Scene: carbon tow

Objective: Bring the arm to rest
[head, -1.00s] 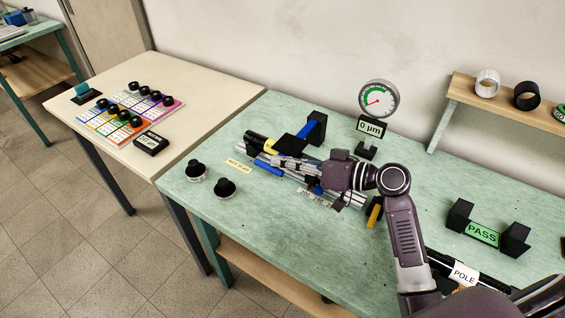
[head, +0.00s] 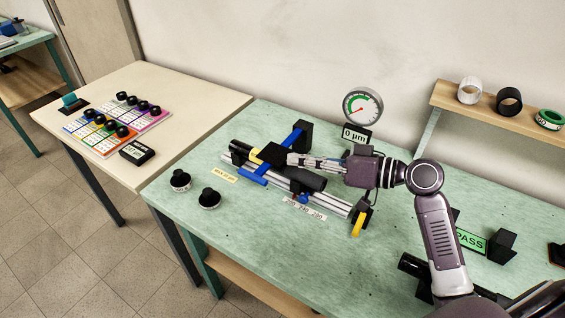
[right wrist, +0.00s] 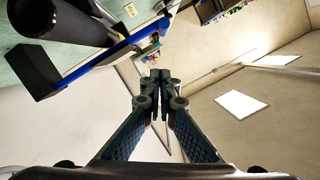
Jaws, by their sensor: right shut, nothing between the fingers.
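My right gripper (head: 294,160) reaches in from the right over the green table (head: 250,300). Its fingers are shut and empty, and the fingertips meet in the right wrist view (right wrist: 160,76). In the head view they overlap the far side of a rail fixture (head: 335,205) that carries a black tube (head: 306,180). The wrist view shows the tube (right wrist: 65,20) and a blue bar (right wrist: 95,52) apart from the fingers, at upper left. I cannot tell the exact height of the gripper above the fixture. My left gripper is not in view.
A dial gauge (head: 362,106) stands behind the fixture. Two black knobbed weights (head: 209,198) are at the table's left. A PASS stand (head: 472,241) is partly behind my right arm. A cream table (head: 190,85) holds coloured cards. The front middle of the green table is clear.

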